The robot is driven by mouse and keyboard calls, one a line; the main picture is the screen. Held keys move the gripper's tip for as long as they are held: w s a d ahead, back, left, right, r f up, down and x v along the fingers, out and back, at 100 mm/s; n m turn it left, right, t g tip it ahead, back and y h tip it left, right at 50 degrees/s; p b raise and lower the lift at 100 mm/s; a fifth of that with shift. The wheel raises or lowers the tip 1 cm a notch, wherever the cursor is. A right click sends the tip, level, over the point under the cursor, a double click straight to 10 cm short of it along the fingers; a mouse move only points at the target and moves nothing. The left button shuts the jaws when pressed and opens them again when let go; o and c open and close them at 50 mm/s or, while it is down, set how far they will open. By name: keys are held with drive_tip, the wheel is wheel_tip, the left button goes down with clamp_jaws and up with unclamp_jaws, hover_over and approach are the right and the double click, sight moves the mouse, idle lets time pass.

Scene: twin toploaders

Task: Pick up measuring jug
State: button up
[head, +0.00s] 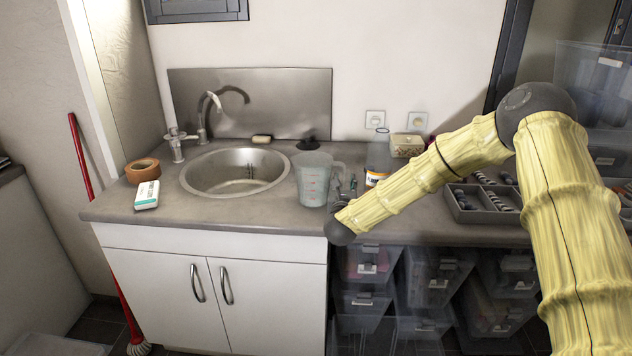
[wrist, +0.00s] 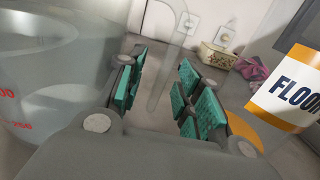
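The measuring jug (head: 313,184) is clear plastic with red markings and stands upright on the counter, just right of the sink. Its handle faces right, toward my gripper (head: 348,187). In the wrist view the jug's body (wrist: 50,75) fills the left side. My gripper (wrist: 158,88) is open there, with teal pads on both fingers. The faint, see-through handle (wrist: 157,75) shows in the gap between the fingers. I cannot tell whether either finger touches it.
A bottle with a white and orange label (head: 376,165) stands close on the right; it also shows in the wrist view (wrist: 290,88). A patterned box (head: 407,146) is behind it. The sink (head: 235,172) lies left, and a divided tray (head: 482,200) is at the right.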

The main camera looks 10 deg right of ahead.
drive_tip(key=shift+c, duration=0.4)
clamp_jaws()
drive_tip(key=shift+r, duration=0.2)
